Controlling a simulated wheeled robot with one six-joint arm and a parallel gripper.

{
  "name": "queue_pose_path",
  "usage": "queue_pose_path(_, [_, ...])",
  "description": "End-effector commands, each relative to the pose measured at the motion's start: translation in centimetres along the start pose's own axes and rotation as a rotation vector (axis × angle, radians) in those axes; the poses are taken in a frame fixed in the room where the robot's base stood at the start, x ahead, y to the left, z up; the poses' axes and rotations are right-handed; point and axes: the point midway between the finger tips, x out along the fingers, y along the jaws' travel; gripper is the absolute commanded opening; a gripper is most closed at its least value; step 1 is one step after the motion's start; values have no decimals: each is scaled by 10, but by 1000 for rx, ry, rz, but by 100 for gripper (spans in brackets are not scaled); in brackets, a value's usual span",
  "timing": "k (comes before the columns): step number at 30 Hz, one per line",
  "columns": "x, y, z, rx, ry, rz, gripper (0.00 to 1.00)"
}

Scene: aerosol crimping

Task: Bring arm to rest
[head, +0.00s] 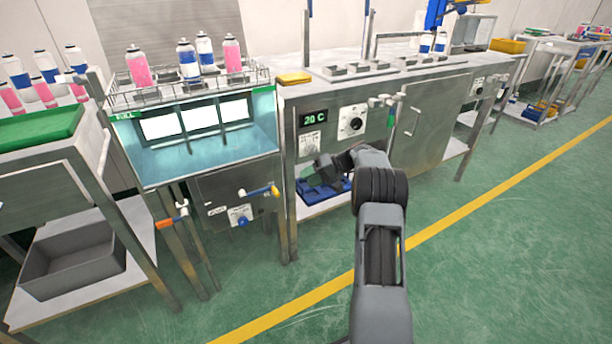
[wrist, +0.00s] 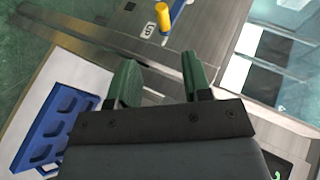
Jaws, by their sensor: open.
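My arm reaches up from the bottom of the head view and bends to the left in front of the steel cabinet (head: 432,118). My gripper (wrist: 157,75) shows in the wrist view with its two green fingers apart and nothing between them. In the head view the gripper end (head: 330,163) is small and dark, close to the cabinet front, and its fingers are hard to make out there. Beyond the fingers in the wrist view are a steel post and panel.
A blue tray (head: 318,190) lies on the low shelf behind the gripper and shows in the wrist view (wrist: 52,128). The lit water bath (head: 150,166) stands left, with cans in a rack (head: 190,92) above. A yellow-handled valve (head: 262,191) juts out. Green floor is open right.

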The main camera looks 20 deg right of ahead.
Motion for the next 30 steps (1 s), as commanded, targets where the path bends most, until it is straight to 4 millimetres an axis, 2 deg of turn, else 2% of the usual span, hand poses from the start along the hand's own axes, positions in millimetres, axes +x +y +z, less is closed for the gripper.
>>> queue_pose_path(6, [-1,-5,0,-1,-2,4,45])
queue_pose_path(8, [-4,-17,0,0,-10,19,45])
queue_pose_path(10, [-8,-43,3,4,-27,51,45])
queue_pose_path(11, [-12,-59,5,6,-37,72,45])
queue_pose_path(14, [-24,-121,18,16,-79,169,45])
queue_pose_path(15, [-30,-150,27,19,-96,216,45])
queue_pose_path(18, [-47,-218,55,18,-132,348,45])
queue_pose_path(21, [-66,-277,87,3,-150,477,45])
queue_pose_path(24, [-88,-329,123,-27,-151,599,45])
queue_pose_path(27, [-110,-371,158,-69,-137,709,45])
queue_pose_path(30, [-131,-402,189,-117,-113,802,45])
